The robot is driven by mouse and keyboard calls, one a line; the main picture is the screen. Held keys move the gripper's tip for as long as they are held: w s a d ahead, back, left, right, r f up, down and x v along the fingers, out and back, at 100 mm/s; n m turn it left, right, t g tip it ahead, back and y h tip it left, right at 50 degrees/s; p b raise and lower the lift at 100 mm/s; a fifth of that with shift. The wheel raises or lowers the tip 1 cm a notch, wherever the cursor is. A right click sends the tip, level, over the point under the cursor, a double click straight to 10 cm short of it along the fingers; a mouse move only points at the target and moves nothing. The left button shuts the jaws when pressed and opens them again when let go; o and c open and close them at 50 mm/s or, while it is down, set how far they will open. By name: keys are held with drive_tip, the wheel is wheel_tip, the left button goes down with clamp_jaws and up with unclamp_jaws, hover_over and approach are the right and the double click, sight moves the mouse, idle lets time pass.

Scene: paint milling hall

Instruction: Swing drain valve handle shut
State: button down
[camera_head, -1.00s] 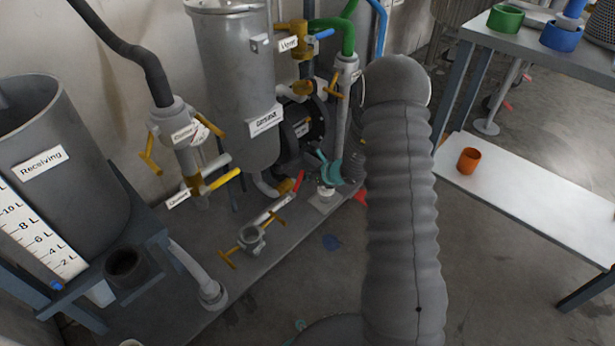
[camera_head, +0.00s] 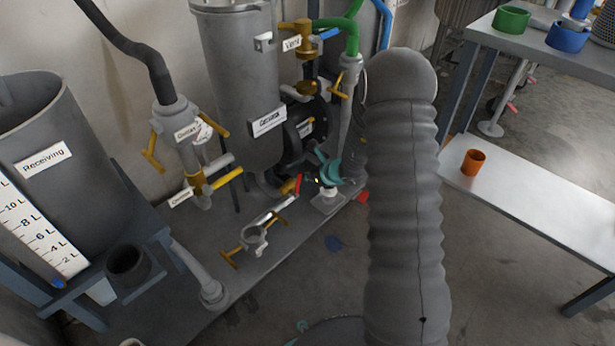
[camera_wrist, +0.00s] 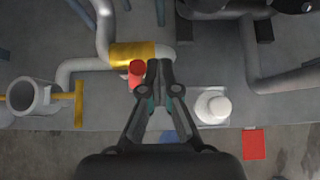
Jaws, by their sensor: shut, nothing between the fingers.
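A brass valve (camera_head: 287,187) with a short red handle (camera_head: 298,184) sits low on the pipe beneath the grey vessel. No label is readable on it. In the wrist view the brass body (camera_wrist: 132,55) lies across the pipe and the red handle (camera_wrist: 137,74) points toward the camera side. My gripper (camera_wrist: 160,66) is shut and empty, with its tips just right of the red handle. I cannot tell whether they touch. In the head view my gripper (camera_head: 322,168), with teal parts, is right of the handle, and my arm hides part of it.
A white-topped fitting (camera_wrist: 213,107) is close right of my gripper. The grey vessel (camera_head: 240,90) rises behind. Open floor lies in front of the skid.

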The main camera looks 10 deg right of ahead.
drive_tip(key=shift+s+a+r, duration=0.2)
drive_tip(key=shift+s+a, duration=0.05)
drive_tip(key=shift+a, duration=0.2)
drive_tip(key=shift+w+d+r+b, duration=0.15)
drive_tip(key=shift+d+b, duration=0.15)
idle(0.5)
drive_tip(key=s+d+b, duration=0.2)
drive_tip(key=s+d, duration=0.3)
drive_tip(key=s, duration=0.2)
drive_tip(key=shift+s+d, duration=0.15)
idle(0.6)
